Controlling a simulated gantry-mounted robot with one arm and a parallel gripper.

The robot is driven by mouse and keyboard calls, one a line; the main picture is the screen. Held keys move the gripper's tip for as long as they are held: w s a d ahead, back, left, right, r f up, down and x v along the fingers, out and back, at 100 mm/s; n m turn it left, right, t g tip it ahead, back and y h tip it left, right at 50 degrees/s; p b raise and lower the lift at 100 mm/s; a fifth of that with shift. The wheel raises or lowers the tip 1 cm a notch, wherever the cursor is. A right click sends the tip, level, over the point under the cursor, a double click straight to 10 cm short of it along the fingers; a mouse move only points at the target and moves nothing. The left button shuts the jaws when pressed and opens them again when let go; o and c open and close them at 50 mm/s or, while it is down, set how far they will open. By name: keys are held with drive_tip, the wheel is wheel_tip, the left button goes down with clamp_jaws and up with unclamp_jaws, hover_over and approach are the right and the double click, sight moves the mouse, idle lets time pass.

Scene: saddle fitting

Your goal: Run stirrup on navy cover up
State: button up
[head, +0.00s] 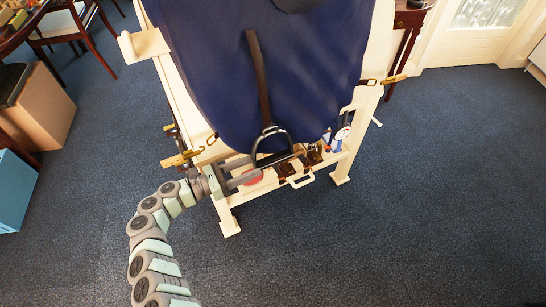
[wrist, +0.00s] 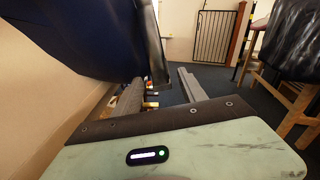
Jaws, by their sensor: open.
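The navy cover (head: 305,70) is draped over a cream stand, and its blue underside fills the upper left of the wrist view (wrist: 75,35). A dark strap (head: 258,75) hangs down the middle of the cover. The dark metal stirrup (head: 284,133) hangs at the strap's lower end, by the cover's bottom edge. My gripper (head: 256,169) is just left of the stirrup's lower part, with its fingers pointing right. In the wrist view, my gripper (wrist: 162,80) is open, and a dark upright piece, seemingly the stirrup (wrist: 156,50), shows between the fingers. I cannot tell whether they touch.
The cream stand (head: 229,222) has a lower shelf holding small items. Brass-coloured fittings stick out at its left (head: 180,159) and right (head: 394,79). A cardboard box (head: 40,110) and a blue box (head: 14,190) stand at left. The carpet on the right is clear.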

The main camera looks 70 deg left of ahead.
approach(289, 151)
drive_tip(key=w, duration=0.4)
drive_tip(key=shift+w+a+f+b, duration=0.15)
drive_tip(key=shift+a+b, duration=0.05)
drive_tip(key=shift+b, duration=0.2)
clamp_jaws()
idle(1.0)
